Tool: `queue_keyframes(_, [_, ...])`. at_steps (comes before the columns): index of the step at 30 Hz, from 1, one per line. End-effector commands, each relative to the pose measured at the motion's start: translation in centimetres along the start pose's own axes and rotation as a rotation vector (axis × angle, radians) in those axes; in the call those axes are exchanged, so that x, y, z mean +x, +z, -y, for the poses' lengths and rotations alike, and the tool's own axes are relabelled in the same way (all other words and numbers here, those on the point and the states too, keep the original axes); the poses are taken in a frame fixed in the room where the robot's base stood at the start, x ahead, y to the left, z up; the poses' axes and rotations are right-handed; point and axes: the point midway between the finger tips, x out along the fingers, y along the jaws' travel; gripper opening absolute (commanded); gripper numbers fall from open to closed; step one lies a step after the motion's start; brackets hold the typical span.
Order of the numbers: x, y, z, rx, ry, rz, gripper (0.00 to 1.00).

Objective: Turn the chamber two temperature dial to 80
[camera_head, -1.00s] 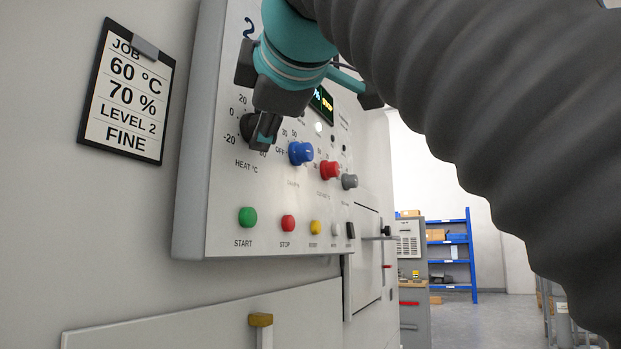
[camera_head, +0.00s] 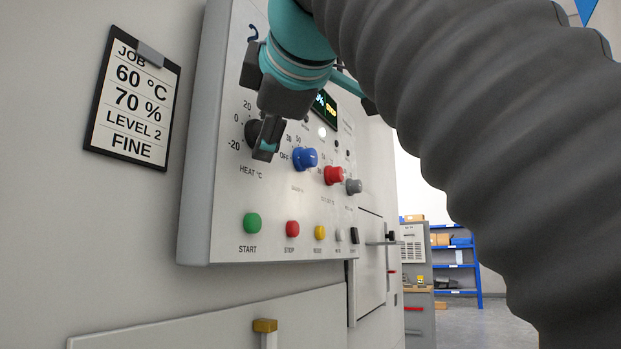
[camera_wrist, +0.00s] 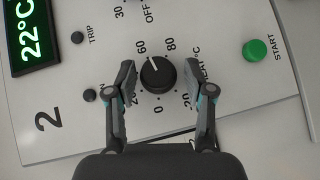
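The chamber two heat dial (camera_wrist: 158,74) is a round black knob on the grey panel. It also shows in the head view (camera_head: 251,130), partly covered by my gripper. Its white pointer line points close to the 60 mark in the wrist view, on the side toward 80. My gripper (camera_wrist: 160,80) is open, with one finger on each side of the dial and a visible gap between each finger and the knob. In the head view my gripper (camera_head: 266,140) is right at the dial. The 40 mark is hidden behind a finger.
A green display (camera_wrist: 32,30) reads 22°C. A blue knob (camera_head: 305,158), a red knob (camera_head: 334,175) and a grey knob (camera_head: 353,186) sit right of the dial. The green START button (camera_head: 252,222) is below. A job card (camera_head: 132,95) reads 60 °C.

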Motion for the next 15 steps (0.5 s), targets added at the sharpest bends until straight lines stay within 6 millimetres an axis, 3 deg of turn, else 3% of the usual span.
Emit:
queue_keyframes(10, [-0.2, 0.0, -0.1, 0.001, 0.004, -0.002, 0.58])
queue_keyframes(15, [-1.7, -0.2, -0.1, 0.000, 0.003, -0.005, 0.58])
